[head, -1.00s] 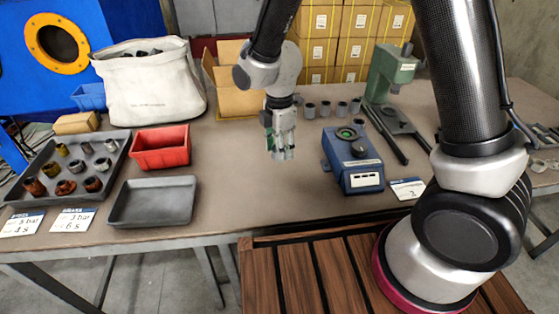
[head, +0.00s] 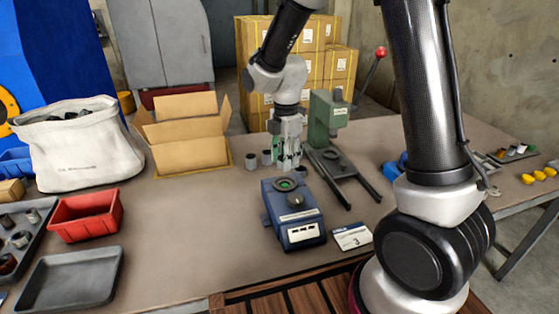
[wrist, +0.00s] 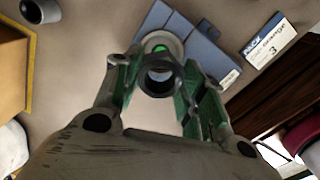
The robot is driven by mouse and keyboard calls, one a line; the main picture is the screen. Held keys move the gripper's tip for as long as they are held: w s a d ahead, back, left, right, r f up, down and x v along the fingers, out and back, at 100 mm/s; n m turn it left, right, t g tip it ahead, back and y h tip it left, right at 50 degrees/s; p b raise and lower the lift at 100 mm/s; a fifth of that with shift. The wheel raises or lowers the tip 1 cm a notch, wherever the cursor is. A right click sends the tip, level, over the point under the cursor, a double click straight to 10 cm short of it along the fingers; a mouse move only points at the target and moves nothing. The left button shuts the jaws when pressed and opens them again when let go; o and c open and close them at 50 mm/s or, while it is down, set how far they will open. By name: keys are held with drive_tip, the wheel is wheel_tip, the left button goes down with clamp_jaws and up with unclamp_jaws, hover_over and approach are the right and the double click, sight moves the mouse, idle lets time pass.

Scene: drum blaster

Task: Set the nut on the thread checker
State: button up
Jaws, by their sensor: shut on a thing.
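The thread checker (head: 294,226) is a blue box on the table with a round grey seat on top, green at its centre. It also shows in the wrist view (wrist: 205,50). My gripper (head: 287,165) is above the back of the checker in the head view. In the wrist view my gripper (wrist: 158,85) is shut on a dark ring-shaped nut (wrist: 147,88), whose hole faces the camera. The nut appears just short of the green centre there, partly overlapping the seat. The fingers hide the nut in the head view, and its height above the seat is unclear.
A green press (head: 325,120) stands behind the checker, with a dark two-railed stand (head: 345,180) to its right. A label card (head: 352,236) lies right of the checker. A red bin (head: 85,216) and grey tray (head: 70,285) are left.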

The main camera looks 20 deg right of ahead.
sight(285, 185)
drive_tip(key=shift+s+f, duration=0.1)
drive_tip(key=shift+f, duration=2.8)
drive_tip(key=shift+f, duration=0.5)
drive_tip(key=o, duration=0.9)
wheel_tip(285, 185, up, 11)
